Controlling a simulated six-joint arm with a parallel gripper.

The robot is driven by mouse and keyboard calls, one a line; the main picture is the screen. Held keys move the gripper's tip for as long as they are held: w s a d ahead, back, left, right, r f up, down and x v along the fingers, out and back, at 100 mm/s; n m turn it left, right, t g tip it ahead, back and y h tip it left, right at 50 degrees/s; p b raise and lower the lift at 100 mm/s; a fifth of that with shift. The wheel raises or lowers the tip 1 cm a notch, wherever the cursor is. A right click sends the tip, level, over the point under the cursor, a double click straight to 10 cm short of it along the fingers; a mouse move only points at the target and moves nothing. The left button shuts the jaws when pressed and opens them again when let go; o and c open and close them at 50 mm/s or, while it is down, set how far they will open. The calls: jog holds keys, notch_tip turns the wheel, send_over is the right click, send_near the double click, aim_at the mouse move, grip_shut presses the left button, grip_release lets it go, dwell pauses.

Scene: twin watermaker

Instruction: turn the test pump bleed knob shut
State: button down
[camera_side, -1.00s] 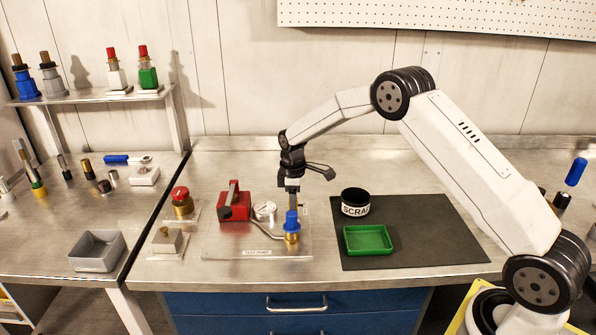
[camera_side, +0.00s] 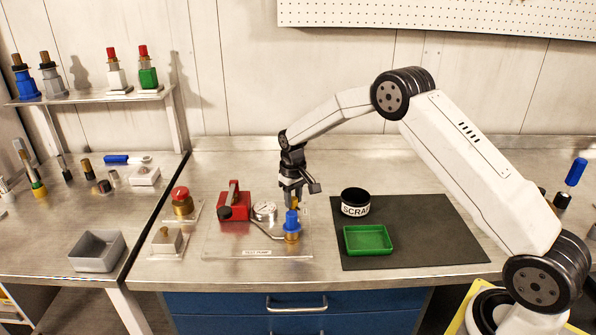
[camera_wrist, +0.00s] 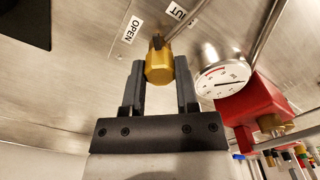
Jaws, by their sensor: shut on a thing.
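The test pump stands on a clear base plate (camera_side: 225,248), with a red body (camera_side: 235,206), a lever and a round white gauge (camera_side: 264,210). The brass bleed knob (camera_wrist: 159,68) sits between the fingers of my gripper (camera_wrist: 161,80) in the wrist view. My gripper is shut on it, pointing down, and the knob's lower stem meets a pipe. Labels OPEN (camera_wrist: 132,29) and a partly hidden one ending in UT (camera_wrist: 176,11) lie beside the knob. In the side view my gripper (camera_side: 293,202) is behind a blue-capped brass fitting (camera_side: 292,221), and the knob shows only slightly.
A black SCRAP bin (camera_side: 355,202) and green tray (camera_side: 368,239) stand on the dark mat (camera_side: 430,225) to the right. A red-capped brass part (camera_side: 182,203) and a small block on a plate (camera_side: 167,240) stand left of the pump. The mat's right part is clear.

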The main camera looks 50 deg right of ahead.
aim_at(293, 199)
jog(key=m, duration=0.3)
jog(key=shift+m, duration=0.4)
jog(key=m, duration=0.4)
jog(key=shift+r, duration=0.1)
jog(key=shift+c, duration=1.8)
grip_release()
jog(key=shift+r, duration=3.9)
